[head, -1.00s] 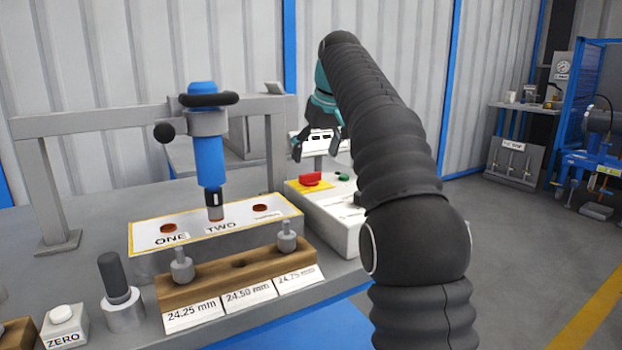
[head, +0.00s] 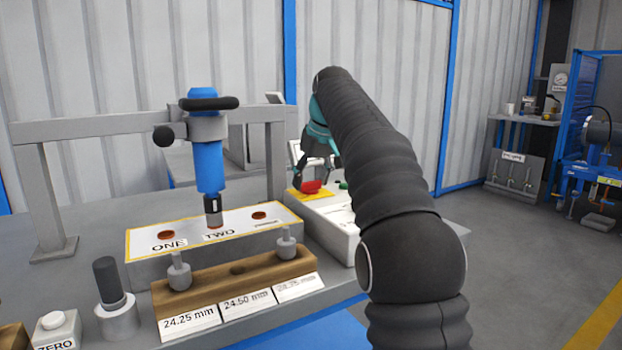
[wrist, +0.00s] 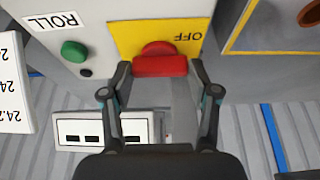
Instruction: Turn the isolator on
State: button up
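The isolator is a red handle (head: 311,187) on a yellow plate (head: 299,194), on top of a pale box behind the gauge bench. In the wrist view the red handle (wrist: 160,66) lies crosswise, and the yellow plate (wrist: 125,38) reads OFF, upside down. My gripper (wrist: 161,70) is open, with one fingertip at each end of the handle. Small gaps seem to show between the fingertips and the handle; I cannot tell if either touches. In the head view my gripper (head: 318,183) is at the handle, partly hidden by my arm.
A green button (wrist: 74,51) sits beside the plate, near a ROLL label. The blue gauge spindle (head: 209,165) stands over the ONE/TWO block (head: 150,248) to the left. A wooden rack (head: 215,278) with metal plugs is in front.

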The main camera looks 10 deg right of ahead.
dwell(0.3)
jog(key=m+p, duration=0.2)
jog(key=m+h+p, duration=0.1)
jog(key=shift+a+r+m+p, duration=0.1)
jog(key=shift+r+m+p, duration=0.1)
jog(key=shift+m+p, duration=0.2)
jog(key=m+h+p, duration=0.2)
jog(key=m, duration=0.2)
jog(key=shift+a+f+p, duration=0.1)
jog(key=shift+f+p, duration=0.05)
jog(key=shift+p, duration=0.15)
jog(key=m+h, duration=0.1)
jog(key=m, duration=0.1)
jog(key=m+g, duration=0.1)
jog(key=m, duration=0.2)
jog(key=shift+w+a+f+h, duration=0.1)
jog(key=shift+h, duration=0.3)
jog(key=m+g, duration=0.1)
jog(key=m, duration=0.1)
jog(key=m+g, duration=0.1)
jog(key=m, duration=0.2)
jog(key=shift+h, duration=0.4)
jog(key=o, duration=1.1)
jog(key=shift+o, duration=0.2)
